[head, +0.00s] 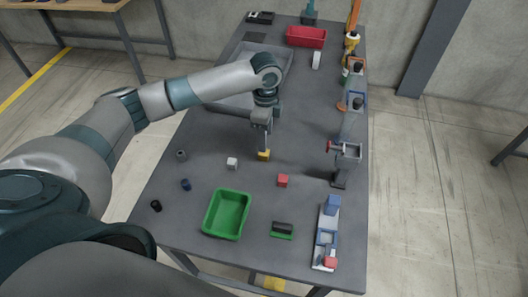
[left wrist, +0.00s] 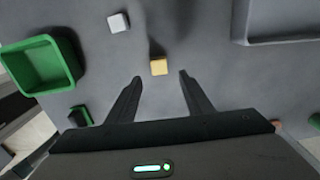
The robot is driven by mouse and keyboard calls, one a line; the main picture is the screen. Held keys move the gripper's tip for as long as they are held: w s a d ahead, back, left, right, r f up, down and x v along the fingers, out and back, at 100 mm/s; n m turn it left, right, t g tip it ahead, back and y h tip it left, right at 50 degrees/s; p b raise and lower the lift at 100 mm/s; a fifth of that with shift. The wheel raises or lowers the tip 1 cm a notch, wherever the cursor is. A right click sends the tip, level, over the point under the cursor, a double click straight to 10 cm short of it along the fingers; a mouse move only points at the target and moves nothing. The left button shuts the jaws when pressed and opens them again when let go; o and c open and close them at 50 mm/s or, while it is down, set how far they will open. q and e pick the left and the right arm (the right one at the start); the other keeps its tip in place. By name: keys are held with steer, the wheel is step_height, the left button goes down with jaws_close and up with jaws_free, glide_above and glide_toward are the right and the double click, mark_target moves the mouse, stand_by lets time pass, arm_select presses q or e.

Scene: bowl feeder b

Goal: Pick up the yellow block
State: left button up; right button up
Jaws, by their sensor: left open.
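The yellow block (head: 264,155) sits on the grey table (head: 215,255), near the middle in the head view. It also shows in the left wrist view (left wrist: 158,67), just beyond and between the fingertips. My left gripper (head: 262,146) points down right above the block in the head view, partly in front of it. In the left wrist view its two fingers (left wrist: 161,76) are spread apart with nothing between them. My right gripper is not in view.
A white block (head: 232,163) and a red block (head: 283,180) lie near the yellow one. A green bin (head: 227,213) stands nearer the front. Table around the yellow block is clear.

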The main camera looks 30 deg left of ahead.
mark_target(264, 155)
arm_select(q)
steer(key=shift+f, duration=1)
steer(key=shift+f+p, duration=0.5)
steer(key=shift+p, duration=0.15)
step_height(264, 155, down, 3)
steer(key=shift+s+f+p, duration=0.1)
steer(key=shift+p, duration=0.6)
steer(key=shift+f, duration=0.5)
steer(key=c, duration=1.1)
